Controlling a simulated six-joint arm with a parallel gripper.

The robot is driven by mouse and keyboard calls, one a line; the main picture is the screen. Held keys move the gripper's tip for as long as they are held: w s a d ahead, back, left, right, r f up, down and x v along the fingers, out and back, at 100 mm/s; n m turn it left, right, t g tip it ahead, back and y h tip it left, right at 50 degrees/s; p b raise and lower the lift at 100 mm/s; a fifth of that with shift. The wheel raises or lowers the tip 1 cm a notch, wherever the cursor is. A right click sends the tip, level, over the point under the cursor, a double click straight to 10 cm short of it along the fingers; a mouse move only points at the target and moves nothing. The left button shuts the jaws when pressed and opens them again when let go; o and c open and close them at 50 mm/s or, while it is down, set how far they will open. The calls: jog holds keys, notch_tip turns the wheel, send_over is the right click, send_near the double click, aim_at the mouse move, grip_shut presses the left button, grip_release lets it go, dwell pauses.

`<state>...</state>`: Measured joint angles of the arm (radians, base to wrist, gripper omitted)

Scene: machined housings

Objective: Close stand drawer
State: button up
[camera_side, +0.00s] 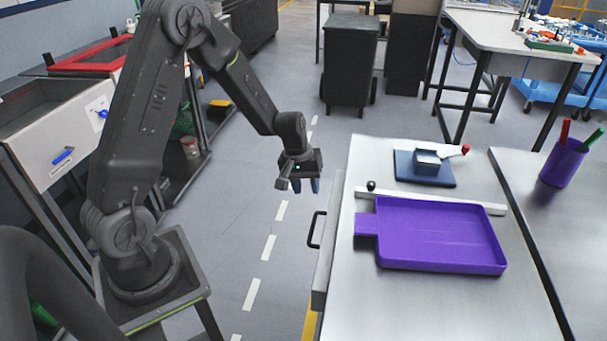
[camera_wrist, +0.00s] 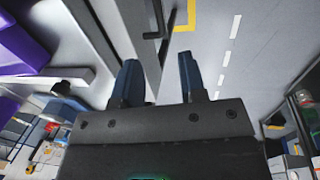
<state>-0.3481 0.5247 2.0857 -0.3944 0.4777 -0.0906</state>
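The stand (camera_side: 390,310) is a metal-topped table at the right of the side view. Its drawer front (camera_side: 326,245) is a grey panel along the left side, standing slightly out from the tabletop edge; how far it is open I cannot tell. A black bar handle (camera_side: 316,229) sticks out from it. The handle also shows at the top of the wrist view (camera_wrist: 154,20). My gripper (camera_side: 306,187) hangs in the air, left of the stand and beyond the handle, touching nothing. In the wrist view my gripper (camera_wrist: 160,78) has its two blue-tipped fingers apart, with nothing between them.
On the stand lie a purple tray (camera_side: 440,268), a pale bar (camera_side: 480,205) and a blue-based fixture (camera_side: 425,178) with a red-tipped lever. A purple pen cup (camera_side: 562,165) stands on the adjoining table. Open floor (camera_side: 240,240) lies left of the stand.

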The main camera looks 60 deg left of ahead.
jog(key=r, duration=0.3)
jog(key=shift+s+a+r, duration=0.25)
jog(key=shift+a+r, duration=0.05)
jog(key=shift+r, duration=0.05)
jog(key=shift+a+f, duration=0.1)
jog(key=shift+f, duration=0.3)
jog(key=shift+c, duration=1.3)
jog(key=f+n+h, duration=0.1)
jog(key=f, duration=0.1)
jog(key=a+f+n+h, duration=0.1)
jog(key=f+n+h, duration=0.1)
jog(key=a+f+n+g+h, duration=0.1)
jog(key=f+n+h, duration=0.1)
grip_shut()
jog(key=a+f+n+t+h, duration=0.6)
jog(key=a+f+n+t, duration=0.4)
jog(key=a+n+t, duration=0.25)
jog(key=x, duration=1.4)
jog(key=shift+d, duration=0.45)
